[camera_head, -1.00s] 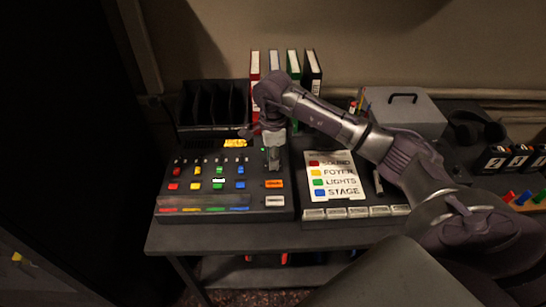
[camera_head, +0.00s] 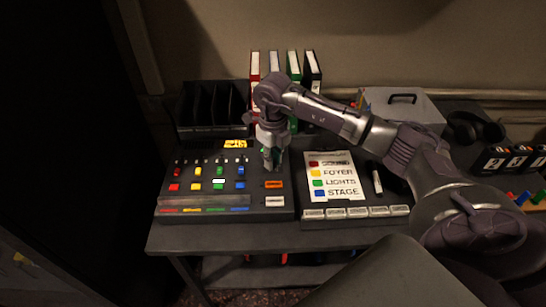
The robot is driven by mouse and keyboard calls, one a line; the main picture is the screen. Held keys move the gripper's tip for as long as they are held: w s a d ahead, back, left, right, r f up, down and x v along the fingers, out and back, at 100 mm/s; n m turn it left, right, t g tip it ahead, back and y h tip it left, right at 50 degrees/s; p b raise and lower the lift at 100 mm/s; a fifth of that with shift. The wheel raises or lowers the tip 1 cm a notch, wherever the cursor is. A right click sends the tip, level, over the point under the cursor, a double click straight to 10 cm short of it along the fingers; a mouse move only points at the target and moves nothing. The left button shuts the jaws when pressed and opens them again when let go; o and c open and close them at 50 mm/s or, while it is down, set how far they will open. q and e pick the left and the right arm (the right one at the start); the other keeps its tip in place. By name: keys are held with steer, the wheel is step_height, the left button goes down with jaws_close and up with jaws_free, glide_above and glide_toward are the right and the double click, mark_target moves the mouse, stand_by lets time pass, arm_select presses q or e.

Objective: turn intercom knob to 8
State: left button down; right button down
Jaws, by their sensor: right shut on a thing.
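The mixing desk (camera_head: 190,200) stands on the table at the left, with rows of coloured knobs and buttons. My right gripper (camera_head: 270,167) points down over the right part of this desk, above the orange-labelled button (camera_head: 274,184). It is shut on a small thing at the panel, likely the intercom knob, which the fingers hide. The knob's scale and pointer cannot be read. My left gripper is not in view.
A second panel (camera_head: 390,212) with a colour-coded card (camera_head: 336,176) and a marker (camera_head: 377,182) lies to the right. Binders (camera_head: 293,62), a black divider rack (camera_head: 188,130), a grey case (camera_head: 416,108) and headphones (camera_head: 487,128) stand behind.

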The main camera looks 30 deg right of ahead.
steer(key=m+p, duration=0.1)
steer(key=m, duration=0.4)
steer(key=shift+r+m, duration=0.1)
steer(key=shift+m, duration=0.2)
steer(key=m+p, duration=0.1)
steer(key=m, duration=0.4)
steer(key=m+p, duration=0.1)
steer(key=m, duration=0.4)
steer(key=shift+r+m+p, duration=0.1)
steer(key=shift+m+p, duration=0.3)
steer(key=m+p, duration=0.1)
steer(key=m, duration=0.3)
steer(key=shift+w+m+p, duration=0.1)
steer(key=shift+m+p, duration=0.2)
steer(key=shift+p, duration=0.1)
steer(key=m+p, duration=0.2)
steer(key=m, duration=0.2)
steer(key=m+p, duration=0.2)
steer(key=m, duration=0.2)
steer(key=shift+r+p, duration=0.1)
steer(key=shift+p, duration=0.25)
steer(key=m+p, duration=0.3)
steer(key=p, duration=0.2)
steer(key=shift+r+m, duration=0.1)
steer(key=shift+m, duration=0.2)
steer(key=shift+f+m+p, duration=0.25)
steer(key=shift+m+p, duration=0.35)
steer(key=shift+p, duration=0.65)
